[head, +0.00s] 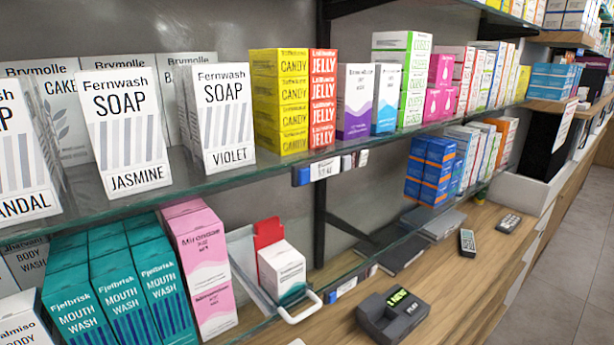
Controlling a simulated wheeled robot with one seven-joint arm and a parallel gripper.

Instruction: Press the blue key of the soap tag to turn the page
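Fernwash soap boxes stand on the upper glass shelf at the left: a jasmine one (124,130), a violet one (222,118) and a sandal one (25,160) cut off by the left edge. A shelf-edge tag (325,169) hangs under the candy and jelly boxes on the upper shelf. It has a white face with print too small to read, a blue part (302,177) at its left end and small grey parts at its right. No soap name is readable on any tag. My gripper is not in view.
A second tag (345,289) sits on the lower shelf edge. Yellow candy boxes (278,102) and red jelly boxes (323,98) stand above the upper tag. A dark device with a green display (393,315) rests on the wooden counter (450,290). Floor (575,250) is clear at right.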

